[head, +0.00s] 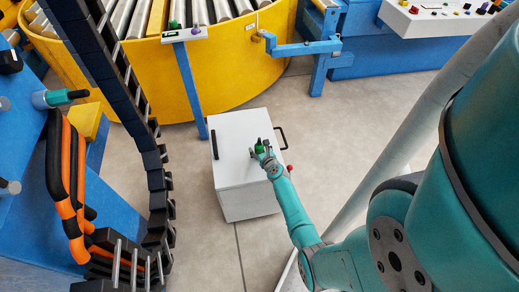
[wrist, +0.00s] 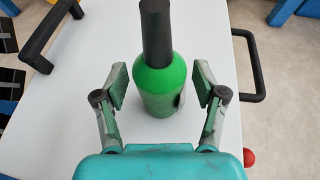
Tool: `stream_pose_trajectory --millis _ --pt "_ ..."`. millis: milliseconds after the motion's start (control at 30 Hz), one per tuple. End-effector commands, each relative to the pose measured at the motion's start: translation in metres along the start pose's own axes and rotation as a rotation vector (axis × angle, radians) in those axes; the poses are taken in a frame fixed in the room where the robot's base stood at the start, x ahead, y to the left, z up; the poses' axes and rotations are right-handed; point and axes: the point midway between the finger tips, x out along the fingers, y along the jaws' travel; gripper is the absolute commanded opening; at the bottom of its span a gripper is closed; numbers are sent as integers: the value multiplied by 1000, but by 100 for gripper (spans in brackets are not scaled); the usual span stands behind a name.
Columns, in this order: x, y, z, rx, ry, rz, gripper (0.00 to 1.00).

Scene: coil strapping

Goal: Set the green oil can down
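The green oil can (wrist: 163,78) with a dark cylindrical top stands upright over the white top of a cabinet (head: 238,132). In the head view the can (head: 259,147) is small, at the end of my arm. My gripper (wrist: 163,88) has a finger on each side of the can. In the wrist view a gap shows between each finger pad and the can, so the gripper is open around it. The can's base appears to rest on the white top, though its lower part is partly hidden behind my gripper.
The cabinet has a black handle (head: 214,144) at its left edge and another (head: 281,137) at its right. A red knob (wrist: 249,158) is at the lower right. A yellow round roller table (head: 225,65) stands behind. Clear floor (head: 330,120) lies to the right.

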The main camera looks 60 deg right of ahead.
Motion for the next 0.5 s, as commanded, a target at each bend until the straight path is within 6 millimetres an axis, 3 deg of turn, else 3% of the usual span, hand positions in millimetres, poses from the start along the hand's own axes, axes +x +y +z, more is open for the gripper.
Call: stream_pose_trajectory --millis 367,500 --pt "-1 0 3 -1 0 0 70" --pt "-20 0 1 -1 0 0 70"
